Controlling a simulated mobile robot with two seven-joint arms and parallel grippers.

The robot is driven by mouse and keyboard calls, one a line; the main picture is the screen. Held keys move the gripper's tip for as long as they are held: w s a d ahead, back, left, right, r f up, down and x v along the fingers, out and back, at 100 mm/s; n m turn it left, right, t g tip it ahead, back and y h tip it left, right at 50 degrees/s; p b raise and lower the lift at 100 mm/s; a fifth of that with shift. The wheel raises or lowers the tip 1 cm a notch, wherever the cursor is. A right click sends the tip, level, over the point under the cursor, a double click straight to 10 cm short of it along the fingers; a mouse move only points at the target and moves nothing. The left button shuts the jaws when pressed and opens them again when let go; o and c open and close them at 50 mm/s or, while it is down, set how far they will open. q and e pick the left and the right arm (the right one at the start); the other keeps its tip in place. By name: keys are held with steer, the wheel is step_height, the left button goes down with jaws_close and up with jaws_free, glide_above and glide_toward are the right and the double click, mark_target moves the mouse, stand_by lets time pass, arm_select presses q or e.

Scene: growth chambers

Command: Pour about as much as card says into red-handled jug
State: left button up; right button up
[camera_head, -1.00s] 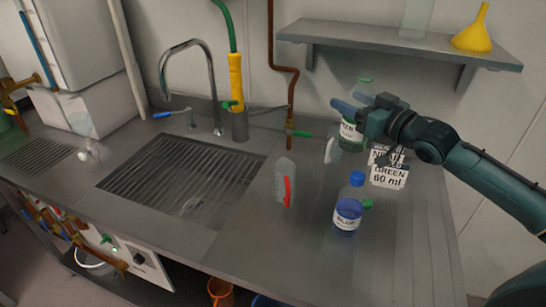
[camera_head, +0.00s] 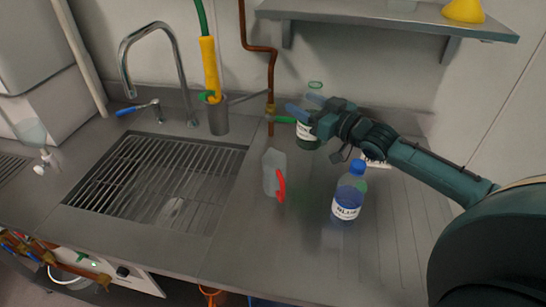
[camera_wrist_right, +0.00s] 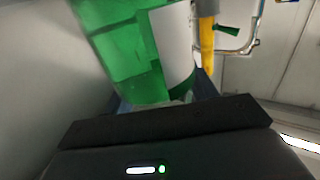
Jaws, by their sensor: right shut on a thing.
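My right gripper (camera_head: 312,108) is shut on the green bottle (camera_head: 306,136), which has a white label and stands roughly upright behind the jug. In the right wrist view the green bottle (camera_wrist_right: 130,50) fills the space in front of the gripper. I cannot tell whether its base is clear of the counter. The translucent red-handled jug (camera_head: 270,172) stands on the counter, its handle to the right, apart from the bottle. The card (camera_head: 375,162) is mostly hidden behind my right arm; earlier it showed "GREEN 60 ml". My left gripper is out of view.
A sink with a grate (camera_head: 150,185) and a tap (camera_head: 180,80) lie left. A shelf (camera_head: 390,18) with a yellow funnel (camera_head: 463,10) is above. The front right counter is clear.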

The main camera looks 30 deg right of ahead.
steer(key=shift+a+r+n, duration=0.1)
steer(key=shift+r+n, duration=0.05)
steer(key=shift+n, duration=0.15)
